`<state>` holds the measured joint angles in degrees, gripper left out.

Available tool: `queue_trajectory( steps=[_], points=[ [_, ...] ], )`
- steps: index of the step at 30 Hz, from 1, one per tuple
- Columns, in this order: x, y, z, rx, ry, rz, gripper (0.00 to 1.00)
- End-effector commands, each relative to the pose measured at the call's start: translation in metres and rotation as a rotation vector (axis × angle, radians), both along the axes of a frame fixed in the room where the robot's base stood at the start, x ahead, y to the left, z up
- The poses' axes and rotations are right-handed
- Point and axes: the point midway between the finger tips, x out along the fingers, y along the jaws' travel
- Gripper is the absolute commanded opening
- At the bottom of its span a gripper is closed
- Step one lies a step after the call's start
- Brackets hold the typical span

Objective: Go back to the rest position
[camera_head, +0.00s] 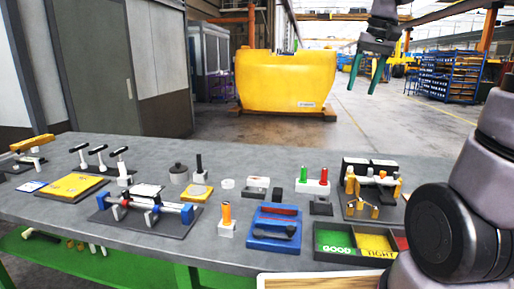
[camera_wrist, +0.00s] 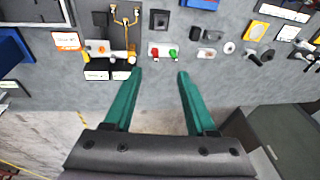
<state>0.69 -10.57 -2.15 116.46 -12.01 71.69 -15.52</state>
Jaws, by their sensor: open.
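My gripper (camera_head: 368,72) has two green fingers and hangs in the air at the upper right of the head view, well above the back edge of the table. In the wrist view the green fingers (camera_wrist: 158,73) are spread apart with nothing between them. The grey table (camera_head: 130,238) spans the lower part of the head view.
The table holds a blue tray (camera_head: 273,246), a sorting bin marked GOOD and TIGHT (camera_head: 338,251), a shaft on a dark base (camera_head: 147,210), and a red-and-green peg block (camera_head: 312,186). A yellow casting (camera_head: 286,80) stands on the floor behind. Air around my gripper is clear.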

Motion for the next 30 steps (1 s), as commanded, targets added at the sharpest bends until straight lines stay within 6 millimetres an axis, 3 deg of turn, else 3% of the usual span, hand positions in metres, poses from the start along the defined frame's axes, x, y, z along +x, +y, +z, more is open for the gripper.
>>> queue_trajectory(
  steps=[1, 6, 12, 18, 30],
  points=[
    [-0.021, 0.005, 0.005, 0.013, -0.044, -0.016, 0.56],
    [-0.080, 0.018, 0.006, 0.063, -0.180, -0.084, 0.56],
    [-0.128, 0.028, -0.005, 0.115, -0.299, -0.148, 0.56],
    [-0.145, 0.031, -0.013, 0.139, -0.346, -0.176, 0.56],
    [-0.146, 0.031, -0.014, 0.140, -0.347, -0.177, 0.56]
  ],
)
